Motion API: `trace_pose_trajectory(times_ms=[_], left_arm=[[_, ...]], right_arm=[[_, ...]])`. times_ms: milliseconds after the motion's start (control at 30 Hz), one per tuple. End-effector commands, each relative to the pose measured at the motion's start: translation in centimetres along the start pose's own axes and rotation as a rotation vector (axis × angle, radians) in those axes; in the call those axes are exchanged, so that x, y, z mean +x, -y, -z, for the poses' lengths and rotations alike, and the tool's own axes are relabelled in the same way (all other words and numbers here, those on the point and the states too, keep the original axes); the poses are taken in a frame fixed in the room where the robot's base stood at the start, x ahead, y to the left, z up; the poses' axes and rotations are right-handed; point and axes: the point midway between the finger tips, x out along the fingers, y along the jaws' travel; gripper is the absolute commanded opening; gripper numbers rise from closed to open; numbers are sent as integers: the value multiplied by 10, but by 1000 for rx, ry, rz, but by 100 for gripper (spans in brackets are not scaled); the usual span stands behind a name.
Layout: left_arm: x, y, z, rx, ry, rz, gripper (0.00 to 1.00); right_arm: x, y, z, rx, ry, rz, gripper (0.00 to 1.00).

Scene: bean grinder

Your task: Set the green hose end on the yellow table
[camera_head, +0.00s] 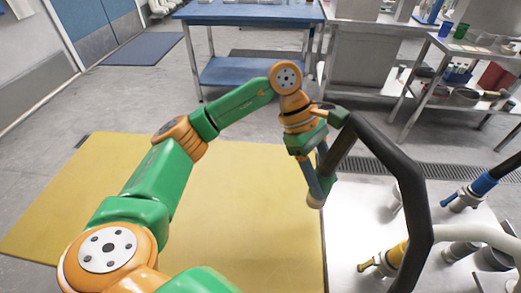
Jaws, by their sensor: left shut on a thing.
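My left gripper (318,180) is shut on the green hose end (328,187), which shows as a small green part beside its fingers. The fingers hide most of it. A thick black hose (412,190) runs up from there, bends over and drops to the right toward the bottom edge. The yellow table (262,225) fills the lower left and middle. In the picture, the gripper and hose end appear over its right edge, seemingly above the surface; the exact height cannot be told. My right gripper is not in view.
A light table (350,225) adjoins the yellow one on the right. A yellow hose end (392,258) and a blue hose end (482,185) are there, with a pale hose (470,235). The yellow table's visible top is bare. A blue table (250,12) stands behind.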

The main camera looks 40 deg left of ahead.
Motion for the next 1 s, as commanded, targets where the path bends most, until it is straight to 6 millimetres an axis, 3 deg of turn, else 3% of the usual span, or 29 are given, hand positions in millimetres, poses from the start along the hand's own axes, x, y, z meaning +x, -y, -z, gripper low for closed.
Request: trace_pose_trajectory(times_ms=[200,433,733,800,1000], left_arm=[[-34,-33,-19,-436,1,-289,0],[-54,-47,-16,-671,-3,-431,0],[-68,-29,82,-690,-11,-434,0],[-58,-26,104,-688,-11,-431,0],[-47,-23,139,-682,-6,-432,0]], right_arm=[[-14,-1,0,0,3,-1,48],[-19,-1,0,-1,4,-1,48],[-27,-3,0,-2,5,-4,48],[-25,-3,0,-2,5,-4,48],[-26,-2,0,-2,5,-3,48]])
